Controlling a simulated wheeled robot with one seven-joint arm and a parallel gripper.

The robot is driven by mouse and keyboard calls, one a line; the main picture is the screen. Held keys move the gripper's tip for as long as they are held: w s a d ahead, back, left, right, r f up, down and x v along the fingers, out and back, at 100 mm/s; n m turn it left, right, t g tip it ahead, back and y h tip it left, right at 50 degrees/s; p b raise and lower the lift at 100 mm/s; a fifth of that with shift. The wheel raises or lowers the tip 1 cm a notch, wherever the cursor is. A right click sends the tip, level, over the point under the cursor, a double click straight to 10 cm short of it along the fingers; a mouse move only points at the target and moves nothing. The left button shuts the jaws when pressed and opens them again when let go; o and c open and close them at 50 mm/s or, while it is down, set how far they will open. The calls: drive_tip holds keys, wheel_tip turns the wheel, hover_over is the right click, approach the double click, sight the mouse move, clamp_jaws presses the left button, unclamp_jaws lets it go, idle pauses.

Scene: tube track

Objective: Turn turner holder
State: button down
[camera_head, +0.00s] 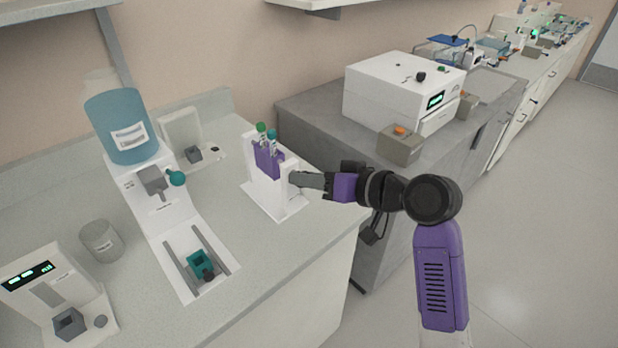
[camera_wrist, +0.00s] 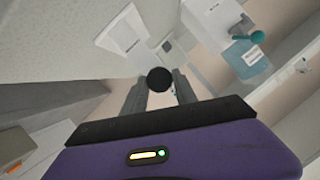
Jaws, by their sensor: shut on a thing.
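The turner is a white stand (camera_head: 284,200) on the counter, holding a purple tube holder (camera_head: 268,160). Two tubes sit in the holder, one with a green cap (camera_head: 261,127) and one with a blue-green cap (camera_head: 272,134). The holder looks about upright, slightly tilted. My gripper (camera_head: 296,178) reaches in from the right to the stand's right side. In the wrist view its two fingers (camera_wrist: 159,84) are shut on a round black knob (camera_wrist: 159,79). The knob is hidden behind the fingers in the head view.
Left of the turner stands a white dispenser with a blue bottle (camera_head: 125,128) and a teal block (camera_head: 201,262) on its track. A grey cup (camera_head: 101,240) and a display device (camera_head: 38,280) stand farther left. A white box machine (camera_head: 385,95) stands on the grey counter behind my arm.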

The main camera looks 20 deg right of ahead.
drive_tip(key=shift+f, duration=0.15)
drive_tip(key=c, duration=1.1)
unclamp_jaws()
drive_tip(key=shift+o, duration=0.2)
drive_tip(key=v, duration=0.8)
drive_tip(key=shift+b, duration=0.3)
drive_tip(key=shift+w, duration=0.1)
